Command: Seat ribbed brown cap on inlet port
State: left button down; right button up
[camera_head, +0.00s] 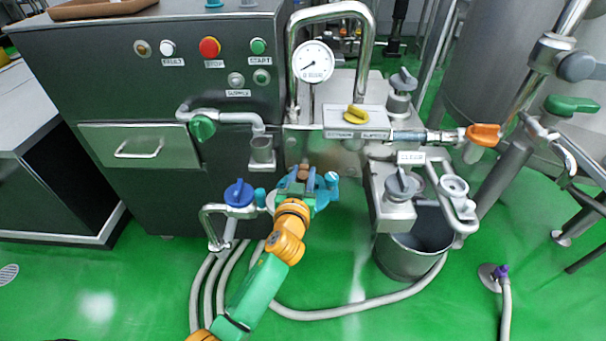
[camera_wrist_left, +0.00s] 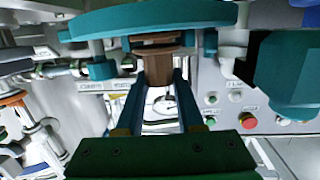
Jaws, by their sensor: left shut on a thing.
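My left gripper (camera_head: 304,178) is shut on the ribbed brown cap, in front of the machine's lower front. The cap (camera_head: 304,170) shows as a small brown piece at the fingertips. In the left wrist view, the brown cap (camera_wrist_left: 158,66) sits between the two dark blue fingers of the left gripper (camera_wrist_left: 159,85). Its upper part is partly covered by a teal part. I cannot tell which fitting is the inlet port; the area right behind the gripper is partly hidden. My right gripper is not in view.
A blue-handled valve (camera_head: 239,193) stands close left of the gripper, with grey hoses (camera_head: 330,312) below. A green-handled valve (camera_head: 202,127) is above left. A pressure gauge (camera_head: 313,62) and yellow knob (camera_head: 356,113) are above. A steel bucket (camera_head: 413,252) stands right.

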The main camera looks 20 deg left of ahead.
pick_arm(q)
jog(key=shift+f+b, duration=0.3)
jog(key=shift+f, duration=0.05)
jog(key=shift+c, duration=2.2)
grip_release()
jog(key=v, duration=0.7)
jog(key=shift+s+p, duration=0.15)
jog(key=shift+p, duration=0.25)
